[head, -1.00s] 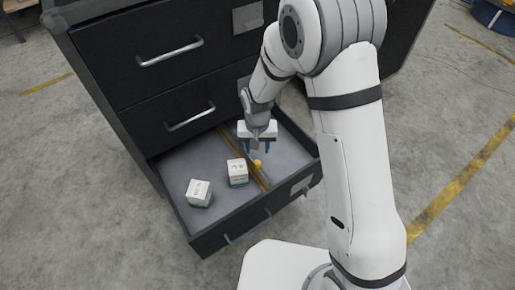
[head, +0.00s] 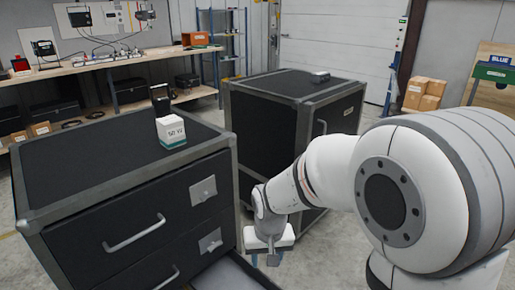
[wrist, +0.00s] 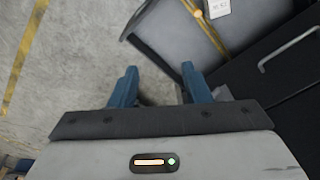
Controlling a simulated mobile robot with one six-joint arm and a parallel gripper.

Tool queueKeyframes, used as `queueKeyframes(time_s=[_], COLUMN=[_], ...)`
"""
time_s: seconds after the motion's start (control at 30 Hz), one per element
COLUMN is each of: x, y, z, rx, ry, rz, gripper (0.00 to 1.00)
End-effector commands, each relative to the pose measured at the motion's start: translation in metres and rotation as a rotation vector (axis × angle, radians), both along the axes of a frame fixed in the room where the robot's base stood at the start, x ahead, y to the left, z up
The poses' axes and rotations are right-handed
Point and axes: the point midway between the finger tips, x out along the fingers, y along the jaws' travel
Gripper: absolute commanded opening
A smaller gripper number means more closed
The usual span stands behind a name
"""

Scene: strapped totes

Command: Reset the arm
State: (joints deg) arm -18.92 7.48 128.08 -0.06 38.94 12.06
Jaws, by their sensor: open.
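My gripper (wrist: 157,85) is open and empty in the wrist view, its two blue fingers apart with bare concrete floor between them. In the head view only a corner of that drawer (head: 240,275) shows.
A white and teal cube (head: 171,131) stands on the near cabinet. A second black cabinet (head: 265,120) stands behind my arm with a small grey object (head: 320,76) on top. A workbench (head: 120,60) and cardboard boxes (head: 425,93) are farther back. Floor beside the drawer is clear.

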Motion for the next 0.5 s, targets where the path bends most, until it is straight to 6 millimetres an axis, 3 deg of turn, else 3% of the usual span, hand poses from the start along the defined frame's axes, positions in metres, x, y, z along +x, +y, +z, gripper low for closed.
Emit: queueKeyframes(time_s=[0.03, 0.2, 0.4, 0.5], x=[-0.008, -0.044, -0.092, -0.111], y=[-0.017, -0.064, -0.106, -0.118], z=[0.049, 0.141, 0.224, 0.247], rx=[0.004, 0.004, -0.003, -0.008], ry=[-0.019, -0.059, -0.102, -0.117], rz=[-0.017, -0.055, -0.094, -0.107], gripper=[0.43, 0.43, 0.43, 0.43])
